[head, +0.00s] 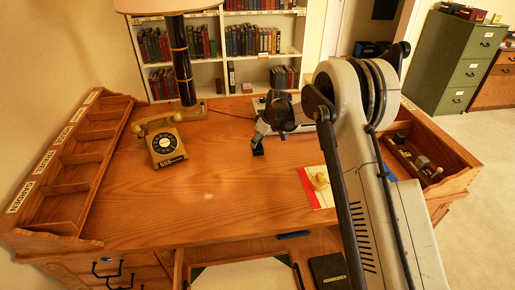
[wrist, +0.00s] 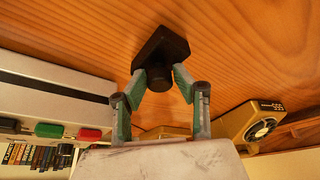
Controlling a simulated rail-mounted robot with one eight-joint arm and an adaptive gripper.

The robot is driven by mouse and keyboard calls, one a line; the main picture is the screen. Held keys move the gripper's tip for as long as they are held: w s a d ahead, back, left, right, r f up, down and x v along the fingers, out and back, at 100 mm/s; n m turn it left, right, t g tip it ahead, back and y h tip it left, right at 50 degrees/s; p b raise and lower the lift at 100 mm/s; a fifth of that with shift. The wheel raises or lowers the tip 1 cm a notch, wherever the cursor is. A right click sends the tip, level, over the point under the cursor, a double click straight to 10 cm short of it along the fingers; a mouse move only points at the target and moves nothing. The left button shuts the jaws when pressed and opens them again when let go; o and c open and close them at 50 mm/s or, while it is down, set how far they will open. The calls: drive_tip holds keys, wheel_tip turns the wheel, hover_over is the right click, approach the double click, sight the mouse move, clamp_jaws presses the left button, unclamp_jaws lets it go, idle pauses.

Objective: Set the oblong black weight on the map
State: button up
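The black weight (wrist: 162,52) has a flat oblong base with a round knob (wrist: 160,79). In the wrist view my gripper (wrist: 160,77) has one finger on each side of the knob, closed against it. In the head view my gripper (head: 258,141) points down over the back middle of the desk, with the black weight (head: 257,152) at its tips. I cannot tell whether the base touches the wood.
A tan telephone (head: 167,146) and a lamp (head: 182,62) stand at the left back. A slotted rack (head: 72,165) lines the left edge, and an open compartment with small items (head: 420,165) the right. A grey device (wrist: 55,98) is near the gripper. The desk's left middle is clear.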

clamp_jaws()
drive_tip(key=shift+r, duration=0.15)
